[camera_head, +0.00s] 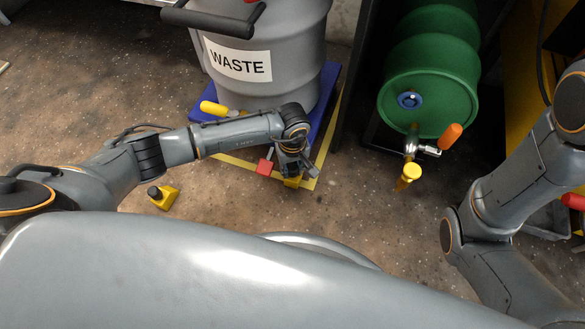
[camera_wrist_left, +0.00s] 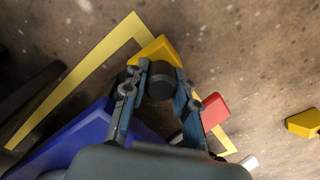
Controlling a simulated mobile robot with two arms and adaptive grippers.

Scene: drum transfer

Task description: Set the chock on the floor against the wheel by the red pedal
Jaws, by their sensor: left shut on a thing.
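My left gripper (camera_head: 291,172) is shut on the black knob of a yellow chock (camera_head: 293,182), low beside the front corner of the blue dolly (camera_head: 326,92). In the left wrist view the held chock (camera_wrist_left: 154,49) shows between and beyond the fingers, near the corner of a yellow floor line. I cannot tell whether it touches the floor. The red pedal (camera_head: 265,167) is just left of the gripper; it also shows in the left wrist view (camera_wrist_left: 213,110). The wheel by it is hidden. A second yellow chock (camera_head: 163,197) lies on the floor to the left. My right gripper is out of view.
A grey drum labelled WASTE (camera_head: 265,55) stands on the dolly. A green drum (camera_head: 430,90) lies in a rack at right, with a tap and an orange handle (camera_head: 450,136) sticking out. A yellow rounded piece (camera_head: 213,108) is at the dolly's left. The floor in front is clear.

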